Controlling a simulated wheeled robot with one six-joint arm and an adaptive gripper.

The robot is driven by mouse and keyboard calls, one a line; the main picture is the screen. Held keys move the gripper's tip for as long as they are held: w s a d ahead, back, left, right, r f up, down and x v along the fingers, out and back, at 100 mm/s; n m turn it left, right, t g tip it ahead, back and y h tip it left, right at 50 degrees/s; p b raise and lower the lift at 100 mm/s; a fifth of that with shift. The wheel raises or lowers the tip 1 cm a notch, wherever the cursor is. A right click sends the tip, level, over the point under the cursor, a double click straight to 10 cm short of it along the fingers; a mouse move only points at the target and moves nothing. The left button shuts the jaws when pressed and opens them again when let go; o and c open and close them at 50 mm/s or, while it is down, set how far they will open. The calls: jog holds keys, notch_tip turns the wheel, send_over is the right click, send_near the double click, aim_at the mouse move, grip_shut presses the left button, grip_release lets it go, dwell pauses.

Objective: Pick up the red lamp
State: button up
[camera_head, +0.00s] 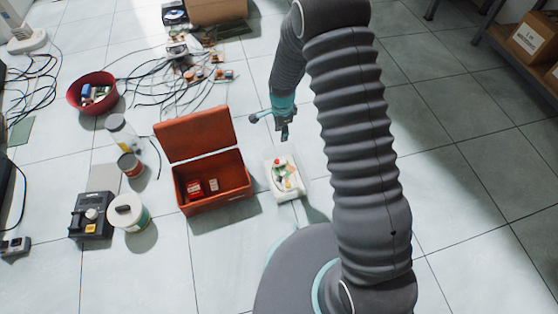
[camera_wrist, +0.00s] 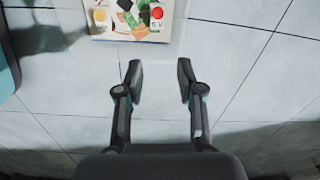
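In the wrist view the red lamp (camera_wrist: 157,12) is at the top edge, near a yellow round piece (camera_wrist: 100,15) and green and orange parts. My gripper (camera_head: 269,127) is above the floor, beyond the tray in the head view. In the wrist view my gripper (camera_wrist: 159,68) has its fingers apart, with only bare floor between them. It is empty and away from the lamp.
Cables and small parts lie behind. The floor at right is clear up to a shelf.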

send_over(281, 161)
jog(key=shift+m, duration=0.4)
jog(key=f, duration=0.8)
jog(key=a+f, duration=0.1)
jog(key=f, duration=0.3)
jog(key=shift+s+f+b, duration=0.15)
jog(key=shift+s+b, duration=0.05)
jog(key=shift+b, duration=0.2)
jog(key=shift+w+d+f+b, duration=0.1)
jog(key=shift+d+f+b, duration=0.05)
jog(key=shift+f, duration=0.85)
jog(key=shift+w+d+f+b, duration=0.1)
jog(key=shift+f, duration=0.9)
jog(key=shift+w+d+f+b, duration=0.1)
jog(key=shift+d+f+b, duration=0.05)
jog(key=shift+f, duration=0.85)
jog(key=c, duration=0.6)
